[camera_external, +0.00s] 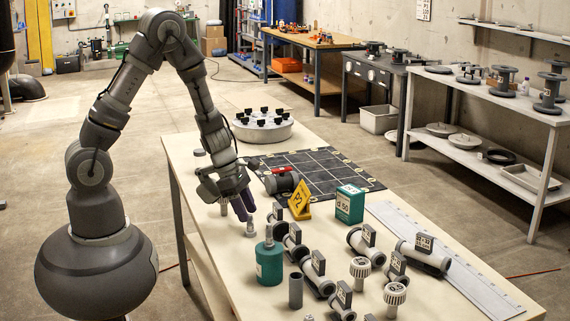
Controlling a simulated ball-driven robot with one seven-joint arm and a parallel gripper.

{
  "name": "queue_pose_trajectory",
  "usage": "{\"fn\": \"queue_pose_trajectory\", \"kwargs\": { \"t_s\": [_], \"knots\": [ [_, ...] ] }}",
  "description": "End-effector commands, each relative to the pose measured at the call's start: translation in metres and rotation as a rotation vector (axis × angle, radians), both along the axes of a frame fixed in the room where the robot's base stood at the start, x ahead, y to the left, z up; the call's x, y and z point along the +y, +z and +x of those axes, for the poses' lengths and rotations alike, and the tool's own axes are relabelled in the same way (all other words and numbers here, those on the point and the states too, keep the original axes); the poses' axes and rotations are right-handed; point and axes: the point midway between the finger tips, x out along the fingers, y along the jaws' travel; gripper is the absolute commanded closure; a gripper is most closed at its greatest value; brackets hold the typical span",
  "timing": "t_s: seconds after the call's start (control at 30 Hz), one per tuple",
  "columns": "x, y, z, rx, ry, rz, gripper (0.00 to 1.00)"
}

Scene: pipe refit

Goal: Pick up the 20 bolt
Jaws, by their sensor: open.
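My gripper (243,207) points down over the left part of the pale workbench (195,150), with purple fingertips. It is open, and nothing shows held between the fingers. A small grey bolt (250,229) stands upright on the bench right below the fingertips, its wide end down. Another small grey upright piece (224,208) stands just left of the gripper, partly hidden by it. No number can be read on either piece, so I cannot tell which is the 20 bolt.
A green bottle (269,262), a dark tube (296,290) and several tagged pipe fittings (315,275) crowd the front. A yellow sign (300,200), a green box (350,204) and a black grid mat (315,168) lie right. A round flange (262,128) stands behind.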

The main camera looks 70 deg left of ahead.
Motion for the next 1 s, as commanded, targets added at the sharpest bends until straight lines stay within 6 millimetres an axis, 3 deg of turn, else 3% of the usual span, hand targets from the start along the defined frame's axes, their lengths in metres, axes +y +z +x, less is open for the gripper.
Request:
{"fn": "queue_pose_trajectory", "kwargs": {
  "t_s": [0.1, 0.2, 0.43, 0.67, 1.0],
  "knots": [
    [-0.004, -0.026, 0.004, 0.001, -0.003, 0.001, 0.51],
    [-0.008, -0.037, 0.009, 0.000, -0.003, 0.000, 0.51],
    [-0.009, -0.037, 0.010, -0.002, -0.003, 0.000, 0.51],
    [-0.009, -0.036, 0.010, -0.002, -0.003, 0.000, 1.00],
    [-0.009, -0.031, 0.010, -0.002, -0.002, 0.001, 1.00]
  ]
}}
